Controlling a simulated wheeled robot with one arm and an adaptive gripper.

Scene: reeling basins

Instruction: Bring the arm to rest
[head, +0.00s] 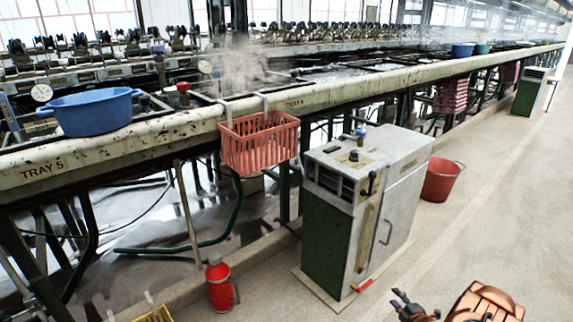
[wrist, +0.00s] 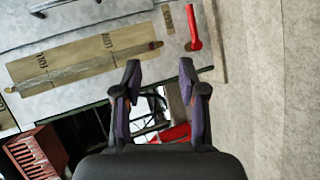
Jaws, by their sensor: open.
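My gripper (head: 412,303) shows at the bottom edge of the head view, low over the pale floor and to the right of the machine cabinet. In the wrist view my gripper (wrist: 160,68) has its two dark fingers spread apart, with nothing between the tips. Part of my brown arm shows beside it at the bottom of the head view; the rest is out of frame.
A grey-and-green cabinet (head: 385,190) stands near my gripper, with a small red piece (head: 361,286) at its foot. A red bucket (head: 441,180) stands behind it. A red can (head: 220,285) is left. A red basket (head: 260,146) hangs from the bench. The right floor is clear.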

